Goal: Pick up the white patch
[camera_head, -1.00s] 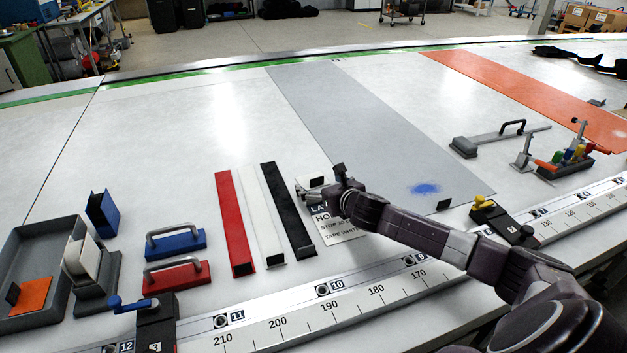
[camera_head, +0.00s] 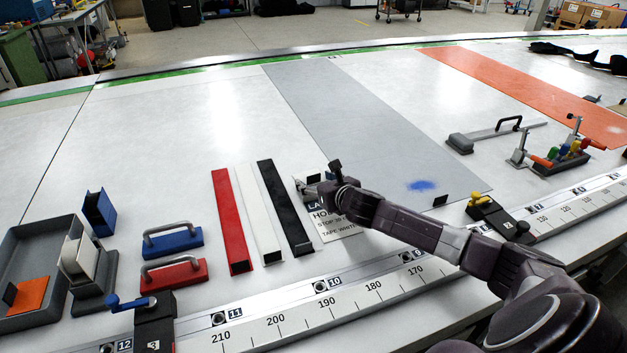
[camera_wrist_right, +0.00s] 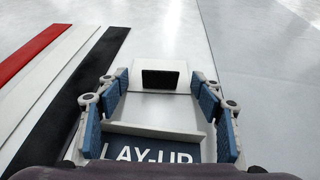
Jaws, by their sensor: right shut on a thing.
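The white patch (camera_wrist_right: 158,108) shows in the right wrist view as a pale flat piece with a small upright black tab (camera_wrist_right: 160,80) at its far end. My right gripper (camera_wrist_right: 160,98) is shut on the white patch, with a blue-padded finger at each side of it. In the head view my right gripper (camera_head: 322,182) is low over the white lay-up card (camera_head: 340,228) and hides most of the patch. I cannot tell whether the patch touches the card. My left gripper is not in view.
Red (camera_head: 230,220), white (camera_head: 260,210) and black (camera_head: 285,205) strips lie just left of the gripper. A numbered rail (camera_head: 290,325) runs along the front edge. A grey tray (camera_head: 45,255) holds an orange patch (camera_head: 28,295). The grey mat (camera_head: 365,125) behind is largely clear.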

